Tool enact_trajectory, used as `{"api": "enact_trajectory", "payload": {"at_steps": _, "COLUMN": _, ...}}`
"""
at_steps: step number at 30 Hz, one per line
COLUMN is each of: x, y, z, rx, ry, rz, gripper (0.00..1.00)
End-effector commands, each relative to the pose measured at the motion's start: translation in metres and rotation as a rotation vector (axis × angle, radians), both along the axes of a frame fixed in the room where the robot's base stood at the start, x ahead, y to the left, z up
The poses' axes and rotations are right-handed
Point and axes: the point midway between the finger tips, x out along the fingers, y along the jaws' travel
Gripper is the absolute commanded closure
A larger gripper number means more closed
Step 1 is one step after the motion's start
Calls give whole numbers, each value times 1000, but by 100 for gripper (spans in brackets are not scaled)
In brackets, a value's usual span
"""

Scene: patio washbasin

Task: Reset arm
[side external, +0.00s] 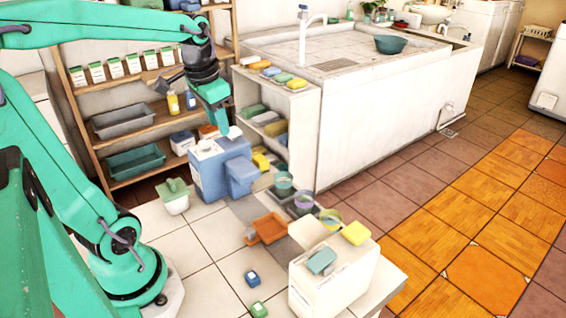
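My arm is teal and reaches from the lower left up and over to the right. My gripper (222,128) hangs down at its end, in front of the wooden shelf and above a blue and white box-shaped unit (207,170). The fingertips are small and seen from the side, so I cannot tell whether they are open or shut. I see no object clearly held. There appears to be a small space between the gripper and the unit, but the exact distance is unclear.
A wooden shelf (150,75) with trays and boxes stands behind. A white washbasin counter (375,120) is at right. A white block (333,285), orange tray (268,229), several cups and small blue and green boxes are on the tiled surface (200,245). Bare tiles lie near my base.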

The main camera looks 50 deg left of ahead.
Motion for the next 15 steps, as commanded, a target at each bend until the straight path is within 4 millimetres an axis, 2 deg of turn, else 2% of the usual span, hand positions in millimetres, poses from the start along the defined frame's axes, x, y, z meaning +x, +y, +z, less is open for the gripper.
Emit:
{"api": "enact_trajectory", "payload": {"at_steps": 1, "x": -4, "y": -14, "z": 2, "rx": 3, "ry": -26, "rz": -9, "gripper": 65}}
{"api": "enact_trajectory", "payload": {"at_steps": 6, "x": -16, "y": -51, "z": 2, "rx": 0, "ry": -114, "rz": -11, "gripper": 65}}
{"api": "enact_trajectory", "payload": {"at_steps": 15, "x": -43, "y": -101, "z": -6, "rx": -47, "ry": -255, "rz": -19, "gripper": 65}}
